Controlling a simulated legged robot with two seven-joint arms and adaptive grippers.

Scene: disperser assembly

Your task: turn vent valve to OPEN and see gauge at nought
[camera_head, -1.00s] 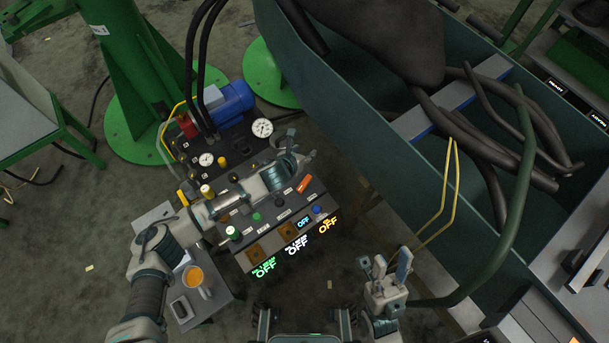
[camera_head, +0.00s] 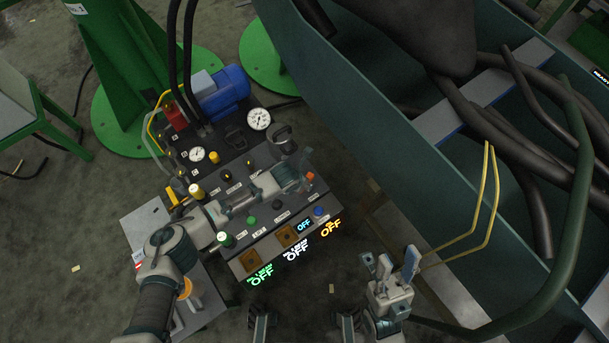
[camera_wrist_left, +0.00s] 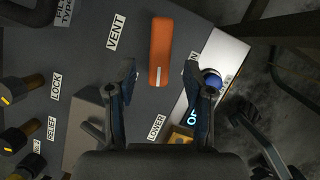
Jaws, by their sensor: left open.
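The orange vent handle (camera_wrist_left: 160,54) lies beside the VENT label (camera_wrist_left: 116,33) in the left wrist view. It also shows small in the head view (camera_head: 310,177). My left gripper (camera_wrist_left: 160,78) is open, its fingertips on either side of the handle's lower end; I cannot tell whether they touch it. In the head view my left gripper (camera_head: 301,178) is over the panel's right part and partly covers the handle. A large white gauge (camera_head: 259,118) and a smaller one (camera_head: 197,154) face up; their needles are too small to read. My right gripper (camera_head: 397,262) is open and empty, away from the panel.
The black control panel (camera_head: 240,170) carries several knobs and lit OFF displays (camera_head: 297,250). A blue motor (camera_head: 222,90) stands behind it. A blue button (camera_wrist_left: 211,80) is close to the right finger. A teal trough (camera_head: 400,130) with dark hoses is to the right.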

